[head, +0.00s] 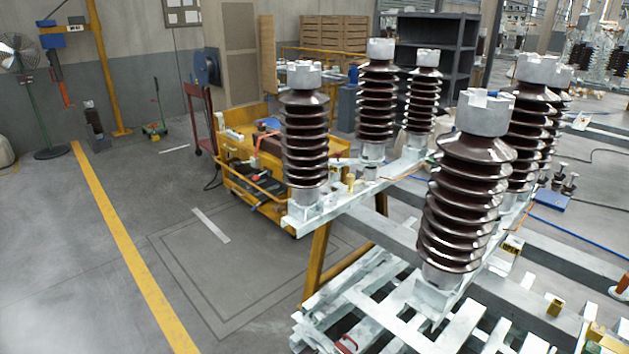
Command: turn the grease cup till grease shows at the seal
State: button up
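I cannot make out the grease cup or its seal in the head view; any such part is too small or hidden. An isolator frame of pale galvanised steel (352,206) carries several brown ribbed insulators with grey metal caps. The nearest insulator (463,200) stands upright at the right centre. Another insulator (304,135) stands upright at the frame's left end, and one more (376,100) stands behind it. My gripper is not in view.
A yellow cart (262,190) with loose items stands just left of the frame. Pale slatted steelwork (400,318) fills the lower right. The grey floor left of the frame is mostly clear, with a yellow line (130,250). A fan (18,52) stands far left.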

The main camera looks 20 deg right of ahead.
aim_at(351, 178)
jog(key=u, duration=0.3)
jog(key=i, duration=0.95)
jog(key=z, duration=0.05)
